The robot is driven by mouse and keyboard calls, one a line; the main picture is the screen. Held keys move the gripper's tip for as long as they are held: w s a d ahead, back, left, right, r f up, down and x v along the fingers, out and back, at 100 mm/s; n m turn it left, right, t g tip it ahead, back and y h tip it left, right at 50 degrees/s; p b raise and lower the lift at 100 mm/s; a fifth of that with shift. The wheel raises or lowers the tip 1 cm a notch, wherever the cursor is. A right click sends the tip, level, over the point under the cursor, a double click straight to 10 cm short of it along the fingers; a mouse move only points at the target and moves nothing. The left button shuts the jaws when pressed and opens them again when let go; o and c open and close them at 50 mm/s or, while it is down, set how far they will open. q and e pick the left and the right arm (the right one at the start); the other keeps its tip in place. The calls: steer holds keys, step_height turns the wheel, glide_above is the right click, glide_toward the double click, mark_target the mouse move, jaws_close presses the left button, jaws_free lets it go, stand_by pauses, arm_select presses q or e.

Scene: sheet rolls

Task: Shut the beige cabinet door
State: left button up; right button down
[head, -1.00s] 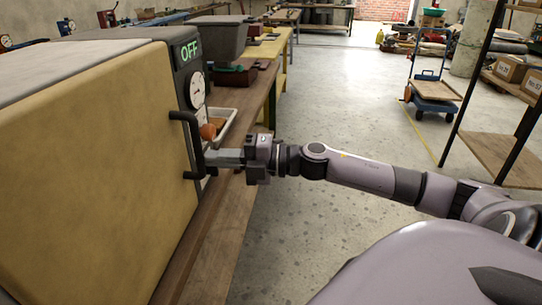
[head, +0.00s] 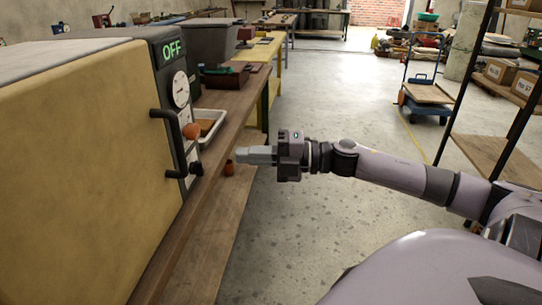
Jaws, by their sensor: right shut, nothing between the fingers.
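The beige cabinet (head: 85,150) stands on a wooden workbench at the left. Its large beige door (head: 80,190) faces me and sits flush against the dark control side, with no gap that I can see. A black bar handle (head: 168,143) is at the door's right edge. My right gripper (head: 240,155) is shut and empty, to the right of the handle and clear of it, over the bench's front edge. My left gripper is not in view.
The dark panel carries a green OFF display (head: 172,49), a dial (head: 180,89) and an orange knob (head: 191,131). A white tray (head: 211,124) lies behind on the bench (head: 222,104). A blue cart (head: 427,93) and a shelf rack (head: 490,153) stand right. Open floor lies between.

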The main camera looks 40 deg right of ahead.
steer(key=shift+v, duration=2.1)
steer(key=shift+w+d, duration=0.1)
steer(key=shift+d, duration=0.05)
steer(key=s+a+f+m+h+p, duration=0.2)
steer(key=s+f+m+h, duration=0.1)
steer(key=f+m, duration=0.4)
steer(key=s+a+f+m+t+h+p, duration=0.1)
steer(key=s+a+f+m+h+p, duration=0.1)
steer(key=f+m+h, duration=0.35)
steer(key=s+a+f+m+h+p, duration=0.2)
steer(key=s+a+f+m, duration=0.1)
steer(key=f+m, duration=0.45)
steer(key=s+a+f+m+g, duration=0.1)
steer(key=s+a+f+m, duration=0.1)
steer(key=a, duration=0.3)
steer(key=s+a+f+m+g+p, duration=0.1)
steer(key=s+a+f+m+g, duration=0.1)
steer(key=s+a+f, duration=0.2)
steer(key=shift+s+a+g, duration=0.3)
steer(key=shift+s+a, duration=0.05)
steer(key=shift+a, duration=0.1)
steer(key=shift+f, duration=0.1)
